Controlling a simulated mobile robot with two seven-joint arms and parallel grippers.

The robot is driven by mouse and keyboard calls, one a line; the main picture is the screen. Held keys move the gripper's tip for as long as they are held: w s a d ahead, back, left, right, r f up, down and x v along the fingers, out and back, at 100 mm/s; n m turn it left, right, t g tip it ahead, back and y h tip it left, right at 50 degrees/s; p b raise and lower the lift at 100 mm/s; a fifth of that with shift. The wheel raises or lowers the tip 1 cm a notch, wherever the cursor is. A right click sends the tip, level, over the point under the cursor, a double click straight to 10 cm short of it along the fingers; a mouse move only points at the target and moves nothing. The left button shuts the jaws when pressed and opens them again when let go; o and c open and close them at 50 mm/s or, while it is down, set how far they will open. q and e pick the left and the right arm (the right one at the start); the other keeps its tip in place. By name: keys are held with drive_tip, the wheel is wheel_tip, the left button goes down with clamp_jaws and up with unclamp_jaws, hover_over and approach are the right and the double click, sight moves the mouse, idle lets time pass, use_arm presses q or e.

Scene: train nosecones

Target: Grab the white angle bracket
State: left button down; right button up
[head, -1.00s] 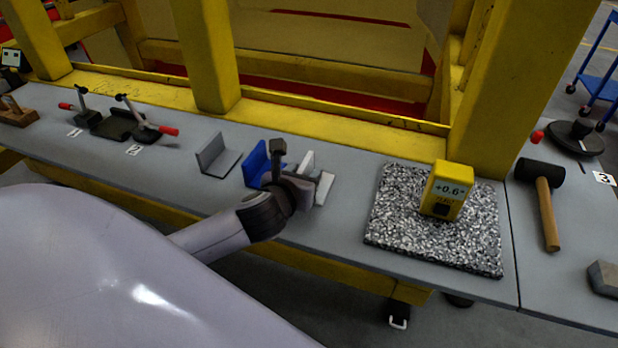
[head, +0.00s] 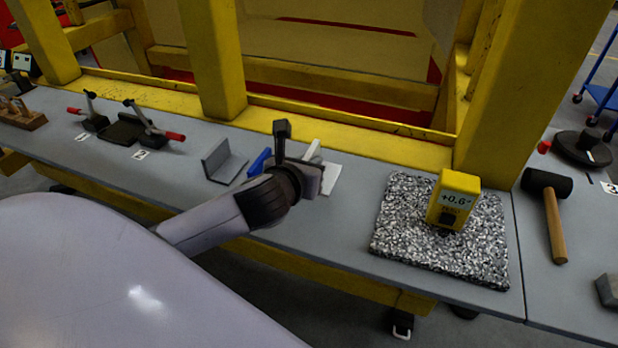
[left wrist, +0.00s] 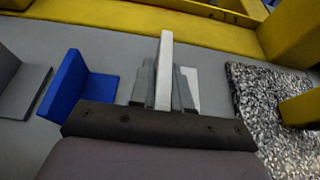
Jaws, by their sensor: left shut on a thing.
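The white angle bracket (left wrist: 165,60) stands between the two fingers of my left gripper (left wrist: 163,88) in the left wrist view, with its upright plate gripped and its flat foot showing to the right. In the head view the white bracket (head: 331,178) shows beyond my left gripper (head: 312,170), which hides part of it. It appears to be at table level; I cannot tell if it is lifted. My right gripper is not in view.
A blue angle bracket (left wrist: 72,85) stands just left of the gripper, and a grey one (head: 222,162) further left. A speckled stone plate (head: 400,235) with a yellow digital level (head: 452,198) lies to the right. A mallet (head: 552,205) and toggle clamps (head: 150,125) lie further off.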

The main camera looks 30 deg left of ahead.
sight(309, 153)
use_arm(q)
wheel_tip(309, 153, up, 15)
